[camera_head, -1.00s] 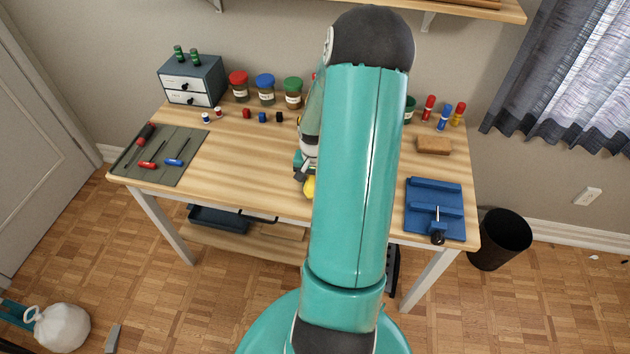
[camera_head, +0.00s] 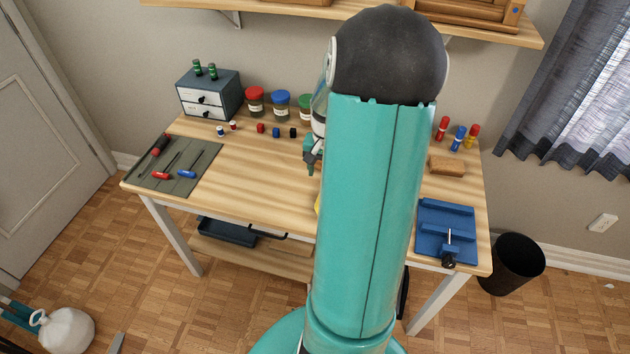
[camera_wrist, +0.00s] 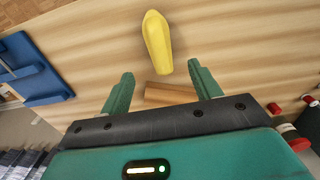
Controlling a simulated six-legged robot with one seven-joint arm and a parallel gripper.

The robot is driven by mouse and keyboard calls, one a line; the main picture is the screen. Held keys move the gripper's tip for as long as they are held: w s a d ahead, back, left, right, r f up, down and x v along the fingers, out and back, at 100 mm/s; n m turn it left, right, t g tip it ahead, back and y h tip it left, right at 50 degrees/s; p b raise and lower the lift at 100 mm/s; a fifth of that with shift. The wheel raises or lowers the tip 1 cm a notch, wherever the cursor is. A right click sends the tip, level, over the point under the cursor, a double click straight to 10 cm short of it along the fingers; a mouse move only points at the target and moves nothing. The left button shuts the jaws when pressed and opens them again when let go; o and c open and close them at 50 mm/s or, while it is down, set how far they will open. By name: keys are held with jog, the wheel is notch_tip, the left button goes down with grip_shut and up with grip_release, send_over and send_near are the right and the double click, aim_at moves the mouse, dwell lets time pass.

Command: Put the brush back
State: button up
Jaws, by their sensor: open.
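My gripper (camera_wrist: 160,92) is open and empty above the desk, fingers well apart. In the head view the gripper (camera_head: 312,157) is partly hidden behind my arm. In the wrist view a yellow, tapered thing (camera_wrist: 157,42) lies on the desk beyond the fingertips. A brown wooden block-like piece (camera_wrist: 168,94) shows between the fingers, partly hidden by my gripper's body. Only a sliver of the yellow thing (camera_head: 317,205) shows beside my arm in the head view. I see no bristles, so I cannot tell which piece is the brush.
A grey mat (camera_head: 200,177) with screwdrivers lies at the desk's left end. A small drawer box (camera_head: 222,88), lidded jars (camera_head: 281,103) and small coloured pieces stand along the back. A blue vise (camera_head: 445,218) and a tan block (camera_head: 447,166) are at right. The left-centre desktop is clear.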

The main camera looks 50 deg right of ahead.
jog(key=shift+r, duration=0.15)
jog(key=w+a+r+n+t+h, duration=0.1)
jog(key=w+a+r+n, duration=0.15)
jog(key=a+r, duration=0.6)
jog(key=w+a+r+n+t+h, duration=0.15)
jog(key=a+r+n, duration=0.35)
jog(key=a, duration=0.6)
jog(key=s+a+r+n+t+y, duration=0.1)
jog(key=s+a+r+n, duration=0.1)
jog(key=a, duration=0.6)
jog(key=s+a+r+n+t+y, duration=0.1)
jog(key=s+a+r+n+t, duration=0.1)
jog(key=s+a+r, duration=0.3)
jog(key=a+n, duration=0.1)
jog(key=a, duration=0.2)
jog(key=shift+a+n, duration=0.3)
jog(key=shift+n, duration=0.05)
jog(key=shift+y, duration=0.25)
